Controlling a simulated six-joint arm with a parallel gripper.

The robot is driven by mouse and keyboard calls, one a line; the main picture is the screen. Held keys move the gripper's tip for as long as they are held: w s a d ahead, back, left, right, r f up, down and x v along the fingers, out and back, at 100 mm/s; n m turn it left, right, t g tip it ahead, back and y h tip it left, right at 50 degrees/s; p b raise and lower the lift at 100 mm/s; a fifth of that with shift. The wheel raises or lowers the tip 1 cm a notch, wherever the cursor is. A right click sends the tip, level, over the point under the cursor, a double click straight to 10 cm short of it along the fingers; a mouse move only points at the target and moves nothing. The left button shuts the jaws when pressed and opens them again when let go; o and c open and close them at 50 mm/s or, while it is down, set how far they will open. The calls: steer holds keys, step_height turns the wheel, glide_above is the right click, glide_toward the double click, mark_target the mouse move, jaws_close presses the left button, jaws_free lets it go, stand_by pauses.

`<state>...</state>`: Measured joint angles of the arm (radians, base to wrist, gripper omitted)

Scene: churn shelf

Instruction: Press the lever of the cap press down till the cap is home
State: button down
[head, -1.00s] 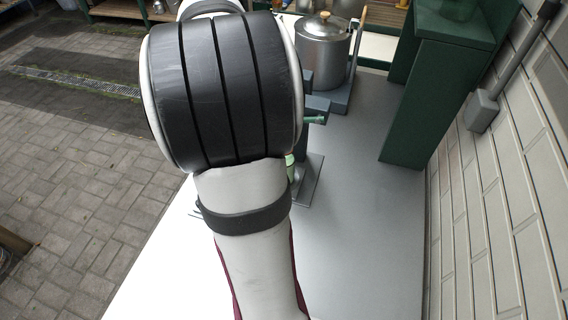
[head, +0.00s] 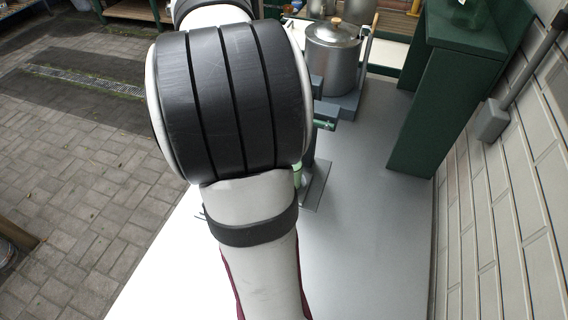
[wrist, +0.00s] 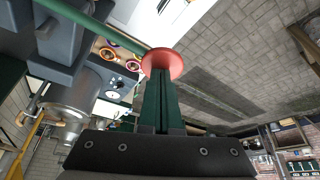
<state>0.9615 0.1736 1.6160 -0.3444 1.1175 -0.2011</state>
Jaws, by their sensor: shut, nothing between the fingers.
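The cap press is mostly hidden behind my arm in the head view; part of its grey body (head: 326,108) and its base plate (head: 316,188) show. In the wrist view its grey body (wrist: 62,45) is at the upper left. Its green lever (wrist: 115,37) runs from there to a round red knob (wrist: 162,61). My gripper (wrist: 157,82) is shut and empty, its dark green fingertips at the knob; I cannot tell whether they touch it. A pale green piece (head: 297,176) shows beside my arm near the base plate. The cap is not visible.
A metal pot (head: 333,62) with a wooden lid knob stands behind the press on a grey stand. A dark green shelf (head: 440,105) stands at the right by the brick wall (head: 500,200). The grey bench top (head: 370,230) is clear in front. Coloured rings (wrist: 108,52) show in the wrist view.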

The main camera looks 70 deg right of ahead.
steer(key=shift+w+r, duration=0.1)
steer(key=shift+r, duration=0.2)
steer(key=shift+r, duration=3)
